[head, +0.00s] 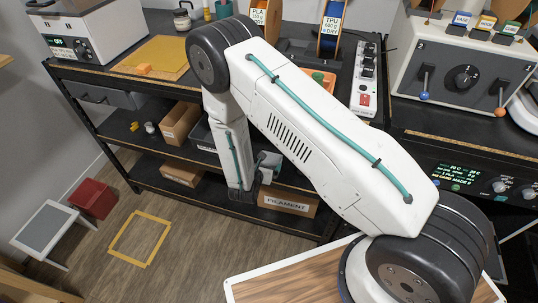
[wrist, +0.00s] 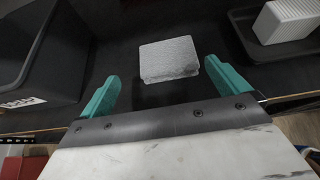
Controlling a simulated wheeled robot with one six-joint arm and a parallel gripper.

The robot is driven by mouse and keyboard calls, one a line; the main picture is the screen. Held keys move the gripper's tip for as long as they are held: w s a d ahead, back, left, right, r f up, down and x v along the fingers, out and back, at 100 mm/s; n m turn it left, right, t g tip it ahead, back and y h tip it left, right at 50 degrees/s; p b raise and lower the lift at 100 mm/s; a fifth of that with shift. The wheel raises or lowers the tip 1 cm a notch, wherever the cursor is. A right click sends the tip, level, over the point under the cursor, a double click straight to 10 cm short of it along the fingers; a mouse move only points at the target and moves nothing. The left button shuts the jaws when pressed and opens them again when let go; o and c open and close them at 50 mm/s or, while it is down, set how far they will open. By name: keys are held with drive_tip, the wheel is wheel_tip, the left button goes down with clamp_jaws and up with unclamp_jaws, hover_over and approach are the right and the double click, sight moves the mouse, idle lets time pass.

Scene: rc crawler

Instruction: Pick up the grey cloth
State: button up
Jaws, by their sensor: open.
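The grey cloth (wrist: 168,58) is a pale, folded, rough-textured pad lying flat on a dark shelf, in the upper middle of the wrist view. My gripper (wrist: 161,71) is open, with one teal finger to the left of the cloth and one to the right. The cloth lies between and slightly beyond the fingertips, with dark gaps on both sides. The fingers hold nothing. In the head view my arm reaches down to the shelves under the bench, and I cannot make out the cloth there.
In the wrist view a dark bin (wrist: 38,50) with a white label stands left of the cloth. A black tray (wrist: 262,50) with a white ridged block (wrist: 290,22) is at the right. In the head view a cardboard box marked FILAMENT (head: 288,203) sits on the lower shelf.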

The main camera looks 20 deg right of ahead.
sight(270, 158)
drive_tip(key=x, duration=0.5)
drive_tip(key=d+x, duration=0.1)
drive_tip(key=x, duration=0.1)
drive_tip(key=shift+s+d+f, duration=0.1)
drive_tip(key=shift+f, duration=0.05)
drive_tip(key=c, duration=0.9)
